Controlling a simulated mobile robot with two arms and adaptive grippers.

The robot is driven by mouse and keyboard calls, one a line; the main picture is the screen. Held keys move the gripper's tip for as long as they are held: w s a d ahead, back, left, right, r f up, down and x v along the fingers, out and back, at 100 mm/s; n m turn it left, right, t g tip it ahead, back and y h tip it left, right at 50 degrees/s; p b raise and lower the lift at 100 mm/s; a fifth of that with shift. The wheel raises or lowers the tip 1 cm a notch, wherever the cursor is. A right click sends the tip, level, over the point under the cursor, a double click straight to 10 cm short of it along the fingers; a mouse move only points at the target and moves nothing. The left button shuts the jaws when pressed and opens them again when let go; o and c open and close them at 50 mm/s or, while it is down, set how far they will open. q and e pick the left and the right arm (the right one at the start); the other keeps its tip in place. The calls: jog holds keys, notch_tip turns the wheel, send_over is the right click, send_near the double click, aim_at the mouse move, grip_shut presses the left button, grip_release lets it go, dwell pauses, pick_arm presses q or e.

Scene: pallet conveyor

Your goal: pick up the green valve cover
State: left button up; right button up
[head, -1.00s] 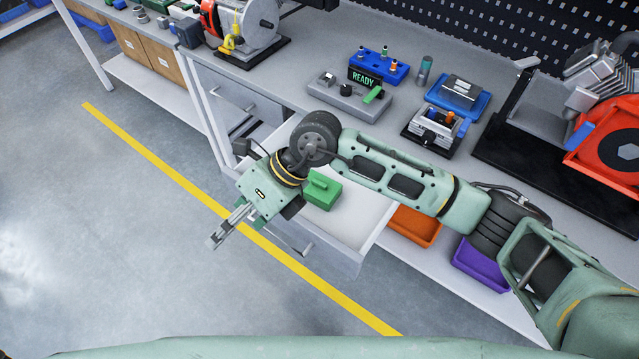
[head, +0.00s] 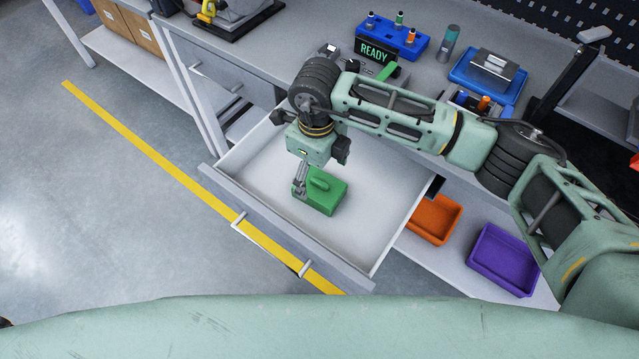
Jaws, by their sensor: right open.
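The green valve cover (head: 325,192) is a block with a raised ridge on top. It lies in the open white drawer (head: 375,229), near the drawer's middle. My right gripper (head: 300,190) points down at the cover's left end, with its fingers partly in front of that end. It is open. I cannot tell whether the fingers touch the cover. My left gripper does not show.
The drawer front (head: 290,228) and its side walls surround the cover. The bench top (head: 270,62) above carries a READY display (head: 375,51) and a blue holder (head: 418,45). An orange bin (head: 434,219) and a purple bin (head: 503,260) stand on the shelf at right.

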aim_at(319, 181)
jog(key=shift+s+f, duration=0.25)
jog(key=shift+f, duration=0.55)
jog(key=f, duration=0.1)
jog(key=f+p, duration=0.1)
jog(key=f, duration=0.2)
jog(key=shift+w+d+f, duration=0.2)
jog(key=shift+w+f, duration=0.05)
jog(key=shift+f, duration=0.15)
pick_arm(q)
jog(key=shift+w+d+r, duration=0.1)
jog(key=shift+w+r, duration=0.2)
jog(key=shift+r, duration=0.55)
pick_arm(e)
jog(key=c, duration=1.4)
jog(key=shift+c, duration=0.2)
